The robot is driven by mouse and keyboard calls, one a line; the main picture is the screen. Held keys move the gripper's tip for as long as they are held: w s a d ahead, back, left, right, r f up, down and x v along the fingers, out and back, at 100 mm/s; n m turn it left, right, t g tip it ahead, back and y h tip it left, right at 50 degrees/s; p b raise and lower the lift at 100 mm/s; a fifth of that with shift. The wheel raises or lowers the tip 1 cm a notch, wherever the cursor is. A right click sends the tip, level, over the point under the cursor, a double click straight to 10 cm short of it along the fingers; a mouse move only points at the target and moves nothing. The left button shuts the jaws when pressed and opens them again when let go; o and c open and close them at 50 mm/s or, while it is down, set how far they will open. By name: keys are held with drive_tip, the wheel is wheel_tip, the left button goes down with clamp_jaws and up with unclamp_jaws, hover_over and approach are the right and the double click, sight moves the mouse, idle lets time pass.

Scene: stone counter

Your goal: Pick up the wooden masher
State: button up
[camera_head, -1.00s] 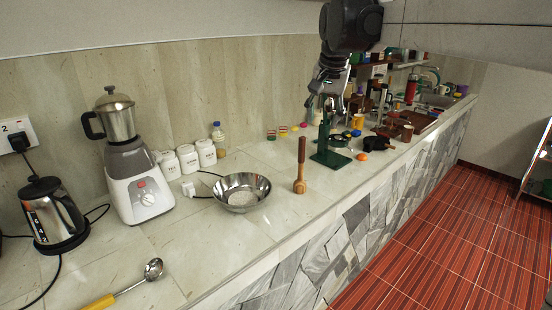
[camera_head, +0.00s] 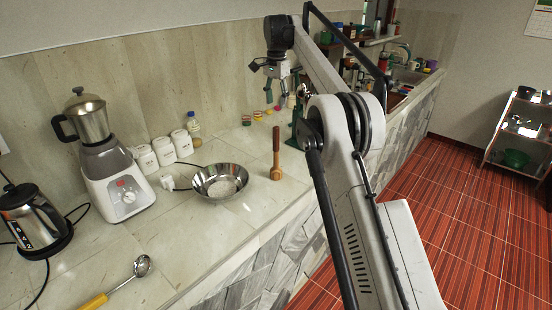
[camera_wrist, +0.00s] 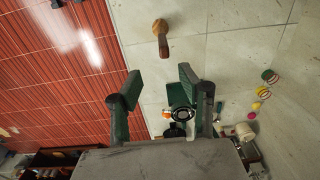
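The wooden masher (camera_head: 276,155) stands upright on the counter, just right of the steel bowl, with its dark handle up and its lighter head down. It also shows at the top of the wrist view (camera_wrist: 161,38), seen from above. My gripper (camera_head: 274,94) is above and behind the masher in the head view, apart from it. In the wrist view my gripper (camera_wrist: 160,86) has its two green-padded fingers spread with nothing between them. The masher lies beyond the fingertips there.
A steel bowl (camera_head: 220,181) is left of the masher. A green stand (camera_head: 296,124) is close on its right, partly hidden by my arm. A blender (camera_head: 110,160), white canisters (camera_head: 164,151) and a ladle (camera_head: 120,283) are farther left. The counter's front is mostly clear.

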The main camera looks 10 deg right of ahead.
sight(275, 127)
drive_tip(key=shift+w+f+m+p, duration=0.2)
drive_tip(key=shift+w+f, duration=0.1)
drive_tip(key=shift+f, duration=0.35)
drive_tip(key=shift+w+f+m+p, duration=0.2)
drive_tip(key=shift+w+f, duration=0.1)
drive_tip(key=shift+f, duration=0.35)
wheel_tip(275, 127, down, 8)
drive_tip(key=shift+f, duration=0.1)
drive_tip(key=shift+w+d+f, duration=0.1)
drive_tip(key=shift+f, duration=1.3)
drive_tip(key=shift+w+d+f, duration=0.1)
drive_tip(key=shift+f, duration=1.25)
drive_tip(key=shift+c, duration=0.5)
clamp_jaws()
